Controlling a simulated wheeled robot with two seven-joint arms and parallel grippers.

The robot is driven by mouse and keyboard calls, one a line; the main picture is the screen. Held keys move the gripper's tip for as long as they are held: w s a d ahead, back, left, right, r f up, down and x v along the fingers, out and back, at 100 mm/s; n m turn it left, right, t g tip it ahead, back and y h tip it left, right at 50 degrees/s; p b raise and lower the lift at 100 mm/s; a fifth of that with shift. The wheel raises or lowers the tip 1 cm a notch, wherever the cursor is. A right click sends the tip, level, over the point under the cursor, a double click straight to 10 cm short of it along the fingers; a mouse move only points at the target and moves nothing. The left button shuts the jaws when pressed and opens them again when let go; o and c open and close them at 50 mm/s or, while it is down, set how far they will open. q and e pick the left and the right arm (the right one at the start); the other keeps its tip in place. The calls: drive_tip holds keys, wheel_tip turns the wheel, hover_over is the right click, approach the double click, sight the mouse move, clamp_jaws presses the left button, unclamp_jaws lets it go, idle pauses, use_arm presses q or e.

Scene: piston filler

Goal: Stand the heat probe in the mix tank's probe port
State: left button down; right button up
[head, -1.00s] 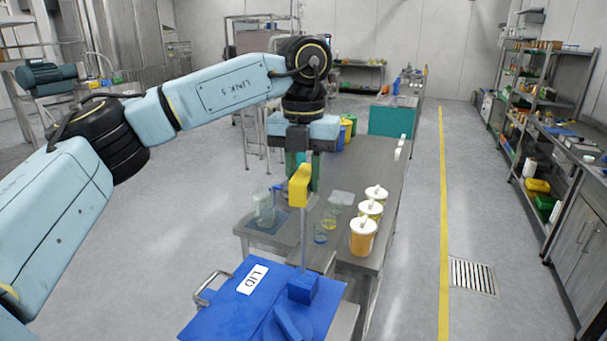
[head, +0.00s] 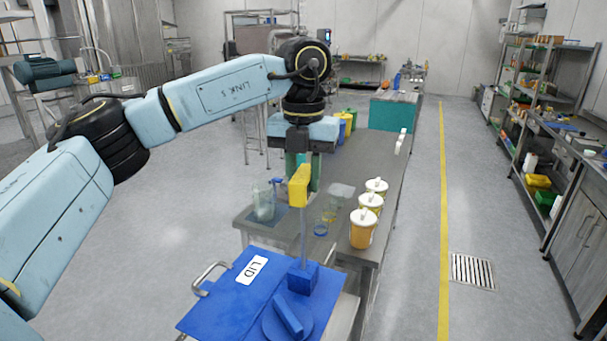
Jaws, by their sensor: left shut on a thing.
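My left gripper (head: 303,172) is shut on the yellow head of the heat probe (head: 300,188). The probe hangs upright, with its thin grey rod pointing down. Below it is the blue mix tank lid (head: 225,297), labelled LID. A raised blue block (head: 303,279) on the lid, which looks like the probe port, lies directly under the rod. The rod's lower end meets the block's top in the picture. I cannot tell whether the tip is inside the port or just above or in front of it. My right gripper is not in view.
A round blue cap with a bar handle (head: 287,318) sits on the lid near the block. A metal handle (head: 208,276) is at the lid's left. Behind, a steel table (head: 385,165) carries white-lidded tubs (head: 363,230) and a clear jug (head: 263,200). Floor is clear at right.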

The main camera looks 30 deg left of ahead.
use_arm(q)
wheel_tip(320, 180, down, 8)
drive_tip(key=b, duration=0.5)
drive_tip(key=shift+r, duration=0.15)
idle(0.6)
drive_tip(key=shift+f+b, duration=2.95)
drive_tip(key=shift+f, duration=1.8)
drive_tip(key=c, duration=1.1)
unclamp_jaws()
drive_tip(key=shift+o, duration=0.2)
drive_tip(key=shift+r, duration=0.15)
wheel_tip(320, 180, up, 13)
drive_tip(key=shift+r+p, duration=0.1)
drive_tip(key=shift+p, duration=0.3)
